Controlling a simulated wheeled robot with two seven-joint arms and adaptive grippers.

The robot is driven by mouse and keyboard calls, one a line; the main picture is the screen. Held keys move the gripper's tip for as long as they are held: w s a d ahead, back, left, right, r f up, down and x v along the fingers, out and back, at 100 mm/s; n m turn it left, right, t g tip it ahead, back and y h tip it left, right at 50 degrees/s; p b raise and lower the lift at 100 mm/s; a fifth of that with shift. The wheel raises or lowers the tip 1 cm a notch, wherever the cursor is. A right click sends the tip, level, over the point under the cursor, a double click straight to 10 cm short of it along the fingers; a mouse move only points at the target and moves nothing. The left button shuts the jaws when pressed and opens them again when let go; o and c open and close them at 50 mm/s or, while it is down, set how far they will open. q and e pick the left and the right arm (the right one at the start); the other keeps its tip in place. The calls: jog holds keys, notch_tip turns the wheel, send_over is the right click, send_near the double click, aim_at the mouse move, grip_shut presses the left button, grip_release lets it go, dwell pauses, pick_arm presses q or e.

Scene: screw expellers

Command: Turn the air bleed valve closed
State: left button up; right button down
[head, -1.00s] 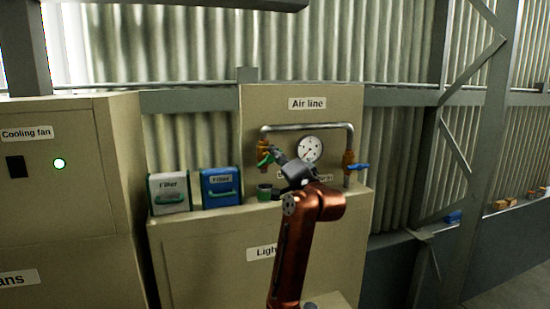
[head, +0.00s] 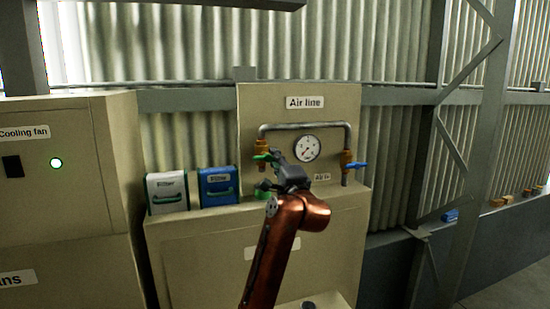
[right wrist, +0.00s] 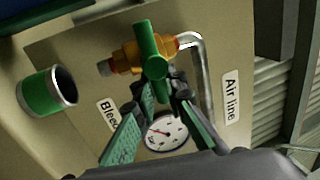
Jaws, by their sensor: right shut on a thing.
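The air bleed valve (head: 262,147) is the brass valve with a green handle on the left leg of the pipe on the Air line panel. In the right wrist view its brass body (right wrist: 128,55) and green handle (right wrist: 153,55) show above my fingers. My right gripper (head: 273,156) reaches it from the front. In the wrist view the gripper (right wrist: 164,88) is shut on the near end of the handle, which lies between the fingertips. In the head view the handle looks about level. My left gripper is not in view.
A pressure gauge (head: 306,148) sits right of the valve, and a blue-handled valve (head: 348,165) is on the right leg. A green cup (right wrist: 45,92) is close beside the bleed valve. White (head: 167,193) and blue (head: 218,186) filter boxes stand left on the ledge.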

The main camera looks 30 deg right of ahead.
dwell(0.3)
jog(key=c, duration=2)
grip_release()
jog(key=v, duration=1.2)
jog(key=shift+d, duration=0.1)
